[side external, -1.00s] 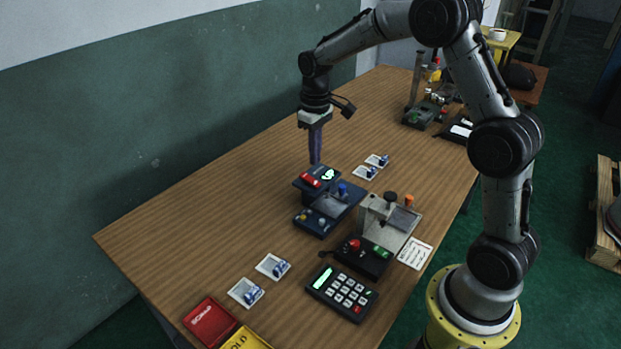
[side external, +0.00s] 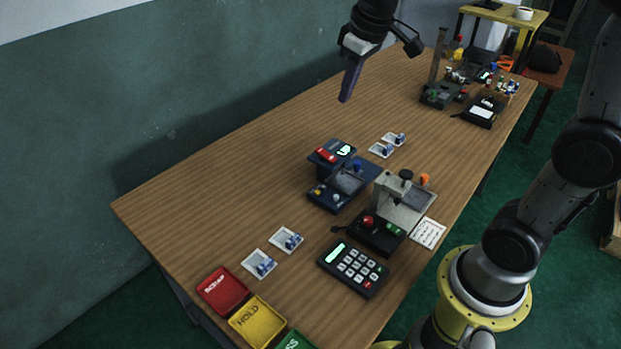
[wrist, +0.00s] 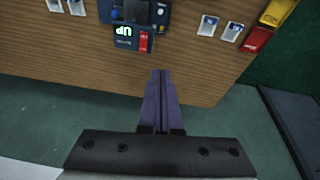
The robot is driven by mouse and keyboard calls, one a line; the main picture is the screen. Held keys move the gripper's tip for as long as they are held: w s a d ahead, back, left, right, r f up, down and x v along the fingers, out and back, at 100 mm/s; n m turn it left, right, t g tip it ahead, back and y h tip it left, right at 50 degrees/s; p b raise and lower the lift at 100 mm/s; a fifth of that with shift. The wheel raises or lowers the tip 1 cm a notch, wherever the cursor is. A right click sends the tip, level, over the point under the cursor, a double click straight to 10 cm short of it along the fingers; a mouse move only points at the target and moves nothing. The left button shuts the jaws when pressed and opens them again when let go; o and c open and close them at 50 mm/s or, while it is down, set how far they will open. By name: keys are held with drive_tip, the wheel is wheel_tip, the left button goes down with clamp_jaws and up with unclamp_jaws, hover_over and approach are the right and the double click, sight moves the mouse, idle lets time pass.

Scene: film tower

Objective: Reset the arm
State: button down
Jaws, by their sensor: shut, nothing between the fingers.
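My gripper (side external: 347,90) is raised well above the wooden table (side external: 220,170), over its back part near the wall in the side external view. Its long purple fingers are together and empty; they also show in the wrist view (wrist: 160,78), pointing at the table's edge. The dark blue device (side external: 342,185) with a lit green display and a red part stands on the table below, apart from the fingers. It also shows at the top of the wrist view (wrist: 130,32), its display reading "UP".
A grey fixture (side external: 403,204), a keypad (side external: 353,268), small white trays (side external: 287,240) and red (side external: 222,290) and yellow (side external: 257,322) bins stand on the table. A post stand (side external: 437,92) is at the far end. The table's left side is clear.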

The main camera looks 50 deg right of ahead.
drive_tip(key=s+a+r+t, duration=0.1)
drive_tip(key=s+a, duration=0.1)
drive_tip(key=s, duration=0.5)
drive_tip(key=s+a+r+t, duration=0.1)
drive_tip(key=s+r, duration=0.1)
drive_tip(key=s, duration=0.4)
drive_tip(key=s+a+f+m, duration=0.1)
drive_tip(key=s+f, duration=0.5)
drive_tip(key=s, duration=0.1)
drive_tip(key=shift+s, duration=0.3)
